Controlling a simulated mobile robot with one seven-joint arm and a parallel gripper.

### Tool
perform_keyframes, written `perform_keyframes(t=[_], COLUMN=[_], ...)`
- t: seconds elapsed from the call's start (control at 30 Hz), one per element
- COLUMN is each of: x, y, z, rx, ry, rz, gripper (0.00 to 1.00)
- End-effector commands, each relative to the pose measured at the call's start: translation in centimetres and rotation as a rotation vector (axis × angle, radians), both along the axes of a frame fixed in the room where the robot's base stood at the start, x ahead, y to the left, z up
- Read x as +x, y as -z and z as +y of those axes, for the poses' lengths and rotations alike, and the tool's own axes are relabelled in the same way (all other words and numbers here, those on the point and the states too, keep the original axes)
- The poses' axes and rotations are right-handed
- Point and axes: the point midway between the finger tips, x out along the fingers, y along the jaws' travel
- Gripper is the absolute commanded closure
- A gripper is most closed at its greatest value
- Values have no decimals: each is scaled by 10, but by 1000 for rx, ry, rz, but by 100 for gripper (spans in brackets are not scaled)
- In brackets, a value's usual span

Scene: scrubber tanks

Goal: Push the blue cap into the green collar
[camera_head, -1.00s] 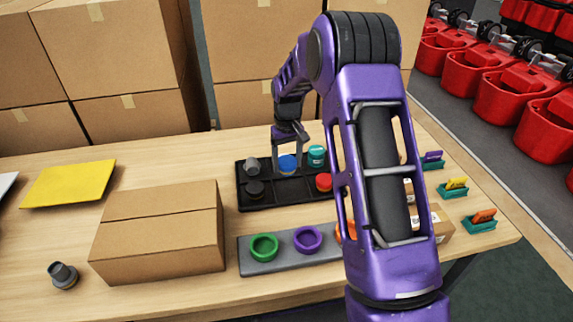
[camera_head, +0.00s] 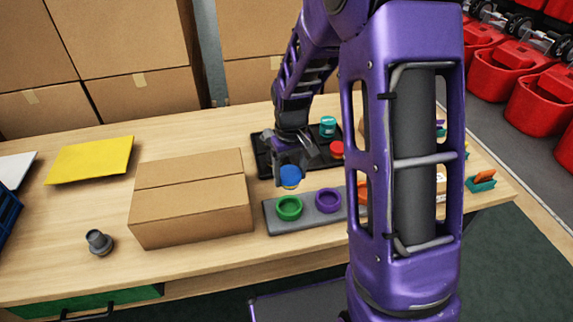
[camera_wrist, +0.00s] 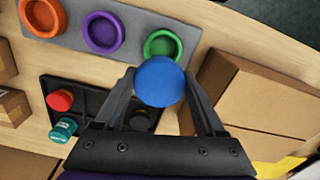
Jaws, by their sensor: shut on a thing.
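The blue cap (camera_head: 290,176) is held between the fingers of my gripper (camera_head: 289,170), raised above the table between the black tray and the grey strip. In the wrist view the blue cap (camera_wrist: 159,81) sits between the two fingertips. The green collar (camera_head: 289,208) is a ring at the left end of the grey strip, just in front of and below the cap in the head view. In the wrist view the green collar (camera_wrist: 163,44) shows beyond the cap, with its near edge partly hidden by it. The cap is apart from the collar.
The grey strip (camera_head: 308,217) also bears a purple collar (camera_head: 328,199) and an orange collar (camera_wrist: 43,15). The black tray (camera_head: 263,152) behind holds a red cap (camera_head: 337,150) and a teal cap (camera_head: 328,126). A cardboard box (camera_head: 190,198) stands close left of the strip.

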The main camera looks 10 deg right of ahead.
Motion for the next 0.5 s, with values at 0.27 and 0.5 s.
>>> perform_keyframes(t=[0.27,0.5], x=[-7,-7], y=[4,21], z=[0,0], rx=[0,0], ry=[1,0], rz=[1,1], gripper=[80,80])
